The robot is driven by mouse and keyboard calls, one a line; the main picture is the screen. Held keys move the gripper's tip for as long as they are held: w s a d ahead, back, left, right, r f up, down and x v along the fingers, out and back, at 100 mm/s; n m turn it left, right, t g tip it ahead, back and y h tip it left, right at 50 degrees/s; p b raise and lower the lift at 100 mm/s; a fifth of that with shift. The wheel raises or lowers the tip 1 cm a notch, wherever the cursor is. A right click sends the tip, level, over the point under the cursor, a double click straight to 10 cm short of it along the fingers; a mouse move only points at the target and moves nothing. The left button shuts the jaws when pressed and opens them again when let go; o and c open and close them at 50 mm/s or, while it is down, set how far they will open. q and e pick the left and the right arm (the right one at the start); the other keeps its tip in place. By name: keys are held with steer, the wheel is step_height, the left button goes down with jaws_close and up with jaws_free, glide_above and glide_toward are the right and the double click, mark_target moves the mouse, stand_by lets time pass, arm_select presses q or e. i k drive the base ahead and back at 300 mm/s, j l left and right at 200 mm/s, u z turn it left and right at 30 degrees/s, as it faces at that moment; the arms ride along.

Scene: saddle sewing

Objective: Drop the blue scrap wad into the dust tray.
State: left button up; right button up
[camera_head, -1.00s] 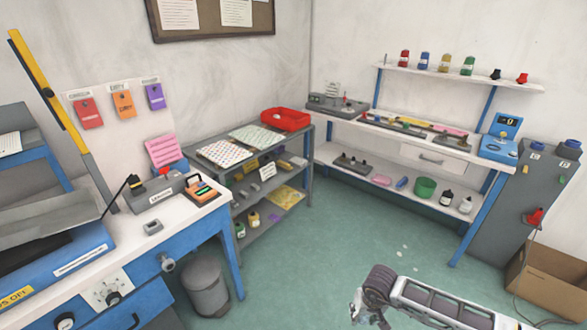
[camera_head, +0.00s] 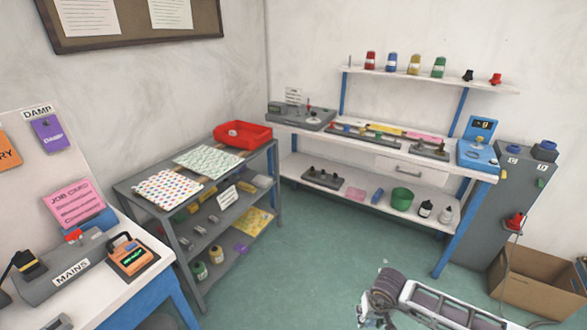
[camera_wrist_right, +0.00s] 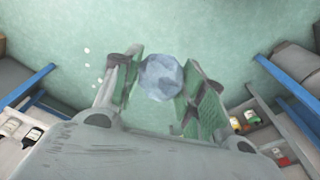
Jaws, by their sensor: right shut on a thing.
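My right gripper (camera_head: 368,310) is low in the head view, over the floor, at the end of my right arm. In the right wrist view its green-padded fingers (camera_wrist_right: 160,88) are closed around the pale blue scrap wad (camera_wrist_right: 161,77), a faceted ball held above the green floor. The wad is hard to make out in the head view. A red tray (camera_head: 259,138) with a small whitish lump in it stands on top of the grey shelf unit, at its far end. I cannot tell whether it is the dust tray. My left gripper is not in view.
The grey shelf unit (camera_head: 130,188) also bears two patterned sheets. A white bench (camera_head: 350,151) with tools stands along the back wall. A grey cabinet (camera_head: 490,230) and cardboard box (camera_head: 545,285) are at right. The green floor (camera_head: 320,240) between is open.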

mark_target(243, 134)
steer(key=i+z, duration=0.45)
steer(key=i, duration=0.3)
steer(key=i+u, duration=0.1)
steer(key=i, duration=0.6)
steer(key=i+u, duration=1.35)
steer(key=u, duration=0.35)
